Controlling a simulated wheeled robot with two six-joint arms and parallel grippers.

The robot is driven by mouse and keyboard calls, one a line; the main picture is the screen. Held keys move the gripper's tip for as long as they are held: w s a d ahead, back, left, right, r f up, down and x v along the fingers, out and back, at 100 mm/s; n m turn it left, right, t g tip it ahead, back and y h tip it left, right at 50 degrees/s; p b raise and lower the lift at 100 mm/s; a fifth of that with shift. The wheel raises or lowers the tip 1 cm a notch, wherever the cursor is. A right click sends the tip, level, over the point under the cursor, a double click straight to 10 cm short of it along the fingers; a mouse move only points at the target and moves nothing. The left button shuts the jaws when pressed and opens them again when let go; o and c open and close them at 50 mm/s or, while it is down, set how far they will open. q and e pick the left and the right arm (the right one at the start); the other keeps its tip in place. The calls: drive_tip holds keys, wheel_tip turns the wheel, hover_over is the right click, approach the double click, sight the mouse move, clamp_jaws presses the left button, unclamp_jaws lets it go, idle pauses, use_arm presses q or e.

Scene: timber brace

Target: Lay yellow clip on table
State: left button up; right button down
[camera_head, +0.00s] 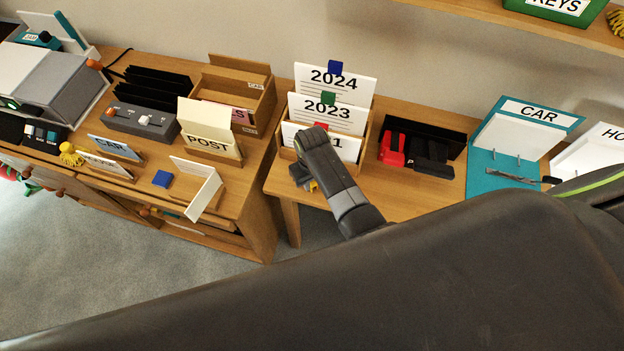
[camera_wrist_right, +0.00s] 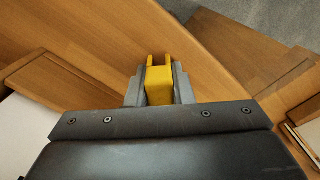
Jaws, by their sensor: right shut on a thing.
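The yellow clip (camera_wrist_right: 159,88) is between the two grey fingers of my right gripper (camera_wrist_right: 158,76) in the right wrist view. The gripper is shut on it, and its forked end points away from the palm. In the head view my right gripper (camera_head: 305,180) is low at the front edge of the right wooden table (camera_head: 400,200), in front of the year cards. Only a small yellow part of the clip (camera_head: 313,186) shows there. I cannot tell whether the clip touches the table. My left gripper is not in view.
A wooden holder with year cards (camera_head: 327,108) stands just behind the gripper. A red stapler (camera_head: 391,150) and black items lie to its right. A blue block (camera_head: 162,179) and a tilted white card (camera_head: 200,187) are on the left desk. Bare table shows right of the gripper.

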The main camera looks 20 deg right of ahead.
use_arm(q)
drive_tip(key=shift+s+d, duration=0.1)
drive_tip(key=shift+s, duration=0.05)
use_arm(e)
drive_tip(key=c, duration=1.3)
unclamp_jaws()
drive_tip(key=shift+f, duration=0.1)
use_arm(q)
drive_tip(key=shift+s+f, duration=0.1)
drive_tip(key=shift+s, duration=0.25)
use_arm(e)
drive_tip(key=shift+o, duration=0.2)
wheel_tip(320, 180, up, 12)
drive_tip(key=shift+r, duration=0.15)
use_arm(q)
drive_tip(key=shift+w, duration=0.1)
